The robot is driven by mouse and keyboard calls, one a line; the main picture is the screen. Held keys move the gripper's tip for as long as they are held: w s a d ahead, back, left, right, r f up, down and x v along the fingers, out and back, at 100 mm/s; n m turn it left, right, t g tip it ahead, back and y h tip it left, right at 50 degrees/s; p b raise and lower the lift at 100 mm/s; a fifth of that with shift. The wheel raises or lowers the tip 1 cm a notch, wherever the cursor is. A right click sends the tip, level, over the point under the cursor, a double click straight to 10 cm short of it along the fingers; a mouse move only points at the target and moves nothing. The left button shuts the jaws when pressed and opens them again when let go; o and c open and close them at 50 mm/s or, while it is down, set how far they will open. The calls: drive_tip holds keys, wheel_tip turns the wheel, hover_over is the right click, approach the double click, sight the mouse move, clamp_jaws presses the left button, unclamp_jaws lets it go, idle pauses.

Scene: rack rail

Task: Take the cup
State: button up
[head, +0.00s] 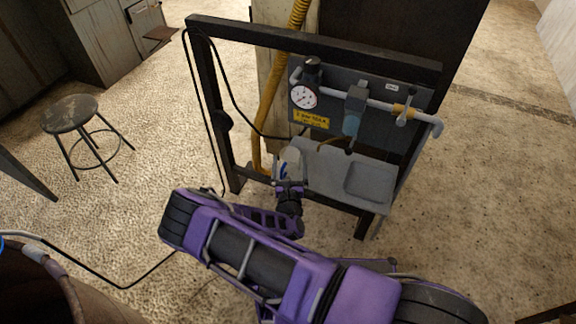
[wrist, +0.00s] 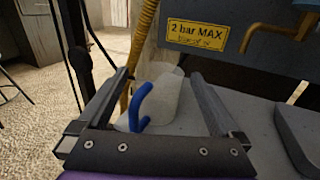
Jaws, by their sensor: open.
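The cup (wrist: 166,98) is pale and whitish with a blue handle (wrist: 140,110). In the wrist view it stands on the grey shelf, between my two fingers, with the handle towards the left finger. In the head view the cup (head: 292,158) is at the left end of the shelf, partly hidden by my gripper. My gripper (wrist: 160,76) is open, one finger on each side of the cup, with gaps visible on both sides. In the head view my gripper (head: 289,186) is just in front of the cup.
A dark frame (head: 208,110) surrounds a grey panel with a pressure gauge (head: 303,97), pipe and hanging tap (head: 352,122). The shelf (head: 330,168) has a raised basin (head: 370,182) at right. A yellow hose (head: 268,100) and black cable run at left. A stool (head: 72,113) stands farther left.

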sight(287, 154)
drive_tip(key=shift+w+f, duration=0.1)
drive_tip(key=shift+w, duration=1.3)
drive_tip(key=c, duration=1.2)
